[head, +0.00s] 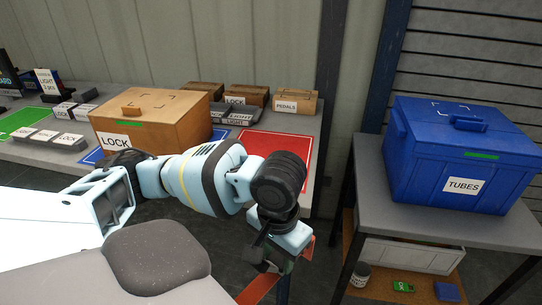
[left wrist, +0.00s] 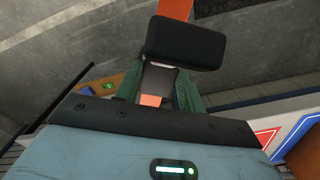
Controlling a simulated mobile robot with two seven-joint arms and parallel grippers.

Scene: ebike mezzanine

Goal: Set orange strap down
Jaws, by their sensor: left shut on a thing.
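My left gripper (head: 272,252) reaches out past the front of the grey bench and points down. It is shut on the orange strap (head: 258,289), which shows below and beside the fingers over the floor. In the left wrist view, the strap (left wrist: 174,10) runs out beyond a dark block, and a small orange part shows between the green fingers (left wrist: 158,95). I cannot tell whether the dark block (left wrist: 185,43) belongs to the strap. My right gripper is not in view.
The grey bench holds a LOCK box (head: 150,118), small cartons (head: 295,99) and a bare red mat (head: 275,148). On the right, a blue TUBES crate (head: 462,150) stands on a grey table (head: 375,172). A lower shelf (head: 385,293) holds a cup and small items.

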